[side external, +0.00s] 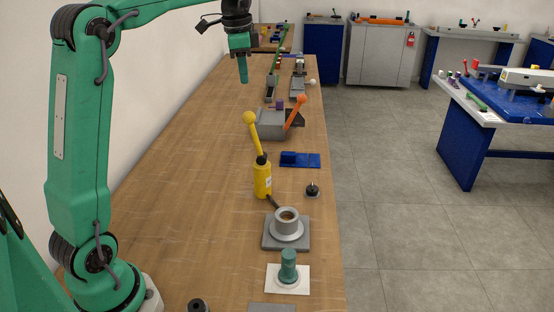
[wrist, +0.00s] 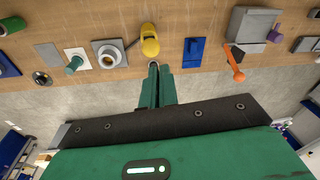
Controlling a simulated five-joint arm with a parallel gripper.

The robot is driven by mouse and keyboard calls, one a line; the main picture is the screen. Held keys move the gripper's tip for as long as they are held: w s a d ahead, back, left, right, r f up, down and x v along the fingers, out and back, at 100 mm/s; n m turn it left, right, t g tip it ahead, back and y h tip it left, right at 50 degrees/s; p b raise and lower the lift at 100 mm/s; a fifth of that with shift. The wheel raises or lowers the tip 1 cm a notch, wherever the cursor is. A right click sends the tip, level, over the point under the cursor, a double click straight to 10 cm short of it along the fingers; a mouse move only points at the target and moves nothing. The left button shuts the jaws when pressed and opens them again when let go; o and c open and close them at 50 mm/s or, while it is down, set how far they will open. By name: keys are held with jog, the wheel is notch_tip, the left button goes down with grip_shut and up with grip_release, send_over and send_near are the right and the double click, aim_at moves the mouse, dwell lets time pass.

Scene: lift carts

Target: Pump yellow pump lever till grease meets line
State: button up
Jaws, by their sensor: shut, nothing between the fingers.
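The yellow pump (side external: 262,180) stands upright on the wooden bench. Its yellow lever (side external: 255,138) rises from the top, leans slightly left and ends in a round yellow knob. A dark hose runs from the pump to a grey cup (side external: 287,230) on a grey plate, with brown inside; I cannot make out a line or the grease level. My gripper (side external: 244,81) is shut and empty, above and beyond the lever knob, apart from it. In the wrist view the pump (wrist: 150,42) shows just past my shut fingertips (wrist: 159,68).
A grey box with an orange lever (side external: 296,112) stands behind the pump. A blue fixture (side external: 300,160) and a small black knob (side external: 312,190) are to its right. A green cylinder (side external: 288,266) on a white plate stands in front. The bench left of the pump is clear.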

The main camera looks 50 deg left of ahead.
aim_at(249, 117)
jog(key=o, duration=1)
jog(key=shift+f+m, duration=0.1)
jog(key=shift+m, duration=0.3)
jog(key=m, duration=0.2)
jog(key=f+m, duration=0.1)
jog(key=m, duration=0.1)
jog(key=f+m, duration=0.1)
jog(key=m, duration=0.1)
jog(key=shift+w+d+f+m+g, duration=0.1)
jog(key=shift+d+f+m+g, duration=0.15)
jog(key=shift+m+g, duration=0.15)
jog(key=m, duration=0.2)
jog(key=f+m, duration=0.1)
jog(key=m, duration=0.1)
jog(key=f+m, duration=0.1)
jog(key=m, duration=0.1)
jog(key=shift+d+g, duration=0.15)
jog(key=shift+g, duration=0.15)
jog(key=shift+f, duration=3.85)
